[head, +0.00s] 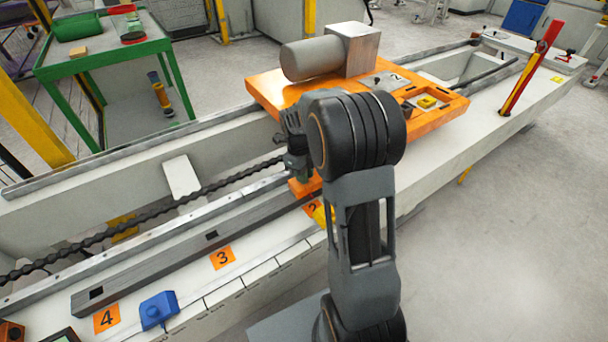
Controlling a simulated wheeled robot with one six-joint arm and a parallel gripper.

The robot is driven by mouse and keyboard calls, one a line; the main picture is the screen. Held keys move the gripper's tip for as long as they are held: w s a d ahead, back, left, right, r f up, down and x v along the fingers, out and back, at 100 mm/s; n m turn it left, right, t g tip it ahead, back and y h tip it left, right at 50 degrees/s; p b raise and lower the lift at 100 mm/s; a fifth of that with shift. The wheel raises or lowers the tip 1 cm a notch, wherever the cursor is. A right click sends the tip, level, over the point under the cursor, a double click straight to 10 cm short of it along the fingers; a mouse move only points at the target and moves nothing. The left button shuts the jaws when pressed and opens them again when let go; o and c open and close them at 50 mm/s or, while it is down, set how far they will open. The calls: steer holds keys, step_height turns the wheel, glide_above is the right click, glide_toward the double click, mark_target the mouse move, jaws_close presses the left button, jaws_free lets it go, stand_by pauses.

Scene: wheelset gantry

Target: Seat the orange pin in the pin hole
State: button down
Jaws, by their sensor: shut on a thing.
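My gripper (297,166) points down over the dark slotted rail (160,262), beside the left end of the orange carriage (262,88). It is shut on what looks like the orange pin, which my jaws and wrist mostly hide. An orange piece (303,187) shows just below the jaws; I cannot tell whether it is the pin or a bracket of the carriage. Square pin holes show in the rail beside label 3 (222,258) and label 4 (107,318). The place in the rail beside label 2 (312,208) is covered.
A grey motor (312,58) sits on the carriage. A chain (150,210) runs along the bed. A blue box (158,310) stands at the front edge. A red and yellow lever (531,68) rises at right. A green cart (100,60) stands at back left.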

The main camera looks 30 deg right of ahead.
steer(key=shift+f, duration=0.1)
steer(key=shift+f, duration=0.15)
steer(key=c, duration=1)
jaws_free()
steer(key=shift+c, duration=0.2)
step_height(320, 180, up, 11)
steer(key=w+p, duration=0.2)
steer(key=p, duration=0.2)
steer(key=s+a+n+t, duration=0.1)
steer(key=s+a+n, duration=0.2)
steer(key=s+n, duration=0.3)
steer(key=s+a+r+n+t, duration=0.1)
steer(key=s+n, duration=0.4)
steer(key=n, duration=0.9)
steer(key=s+a+n+t, duration=0.2)
steer(key=s+a+n, duration=0.3)
steer(key=n, duration=0.5)
steer(key=shift+s+a+r+y, duration=0.2)
steer(key=shift+s+a+y, duration=0.15)
steer(key=shift+s, duration=0.45)
